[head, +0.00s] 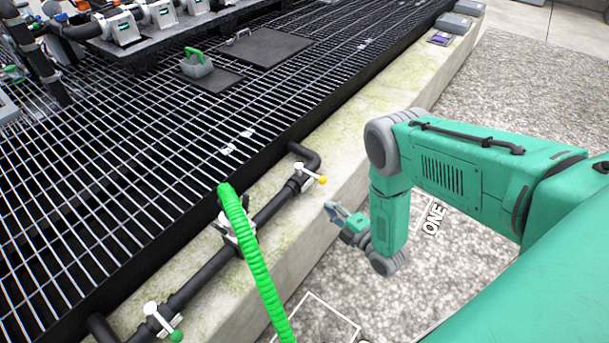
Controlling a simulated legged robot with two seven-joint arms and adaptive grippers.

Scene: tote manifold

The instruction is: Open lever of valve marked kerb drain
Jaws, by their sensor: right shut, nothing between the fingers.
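A black pipe (210,268) runs along the concrete kerb and carries small white valve levers. The far lever (307,172) has a yellow knob and sticks out across the pipe. The near lever (160,319) has a green knob and sits at the bottom left. No marking naming the kerb drain is readable on either. A ribbed green hose (257,260) joins the pipe between them, at a white fitting. My right gripper (332,208) is shut and empty, to the right of and below the yellow-knobbed lever in the picture, apart from it. My left gripper is out of view.
Black floor grating (150,165) lies left of the concrete kerb (345,135). A grey caddy with a green handle (196,63) and dark mats (268,47) rest on it. Gravel (520,90) lies to the right. The green hose hangs left of my right gripper.

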